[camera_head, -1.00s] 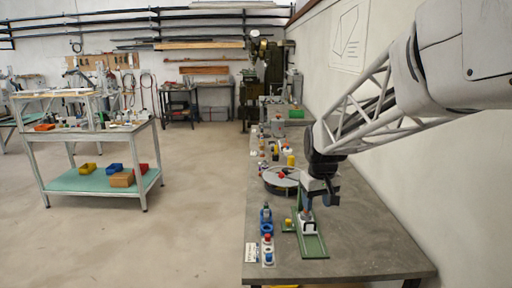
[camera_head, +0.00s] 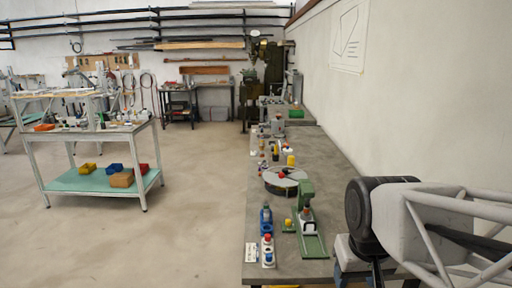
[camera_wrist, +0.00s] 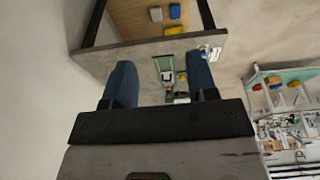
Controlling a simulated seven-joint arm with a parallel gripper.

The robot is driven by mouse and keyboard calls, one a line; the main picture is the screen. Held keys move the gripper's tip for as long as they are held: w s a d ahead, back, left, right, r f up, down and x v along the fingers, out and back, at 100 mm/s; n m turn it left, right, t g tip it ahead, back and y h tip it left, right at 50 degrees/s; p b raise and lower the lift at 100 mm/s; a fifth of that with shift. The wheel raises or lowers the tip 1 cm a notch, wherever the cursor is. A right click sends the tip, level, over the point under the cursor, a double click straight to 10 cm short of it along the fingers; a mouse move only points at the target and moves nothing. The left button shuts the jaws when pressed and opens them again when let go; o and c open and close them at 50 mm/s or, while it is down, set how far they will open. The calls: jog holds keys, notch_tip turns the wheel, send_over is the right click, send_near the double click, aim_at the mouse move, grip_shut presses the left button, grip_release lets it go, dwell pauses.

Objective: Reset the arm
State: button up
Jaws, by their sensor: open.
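My arm is at the lower right in the head view, with its lower end partly cut off by the bottom edge. In the wrist view my gripper (camera_wrist: 162,72) shows two blue fingers spread apart, with nothing held between them. The green jig (camera_head: 313,244) stands on the grey workbench (camera_head: 385,268), left of my arm and clear of it. It has a green upright at its far end and a white block with a dark handle shape on it. The jig also shows in the wrist view (camera_wrist: 164,64), beyond the fingers.
A round turntable (camera_head: 284,180) with a red piece sits behind the jig. Blue and red pieces (camera_head: 267,240) line the bench's left edge, beside a white card (camera_head: 251,252). The wall is close on the right. A trolley (camera_head: 95,182) stands across open floor to the left.

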jog(key=s, duration=0.1)
jog(key=s+f, duration=0.1)
jog(key=s, duration=0.2)
jog(key=shift+s+f, duration=0.25)
jog(key=shift+s, duration=0.1)
dwell(0.9)
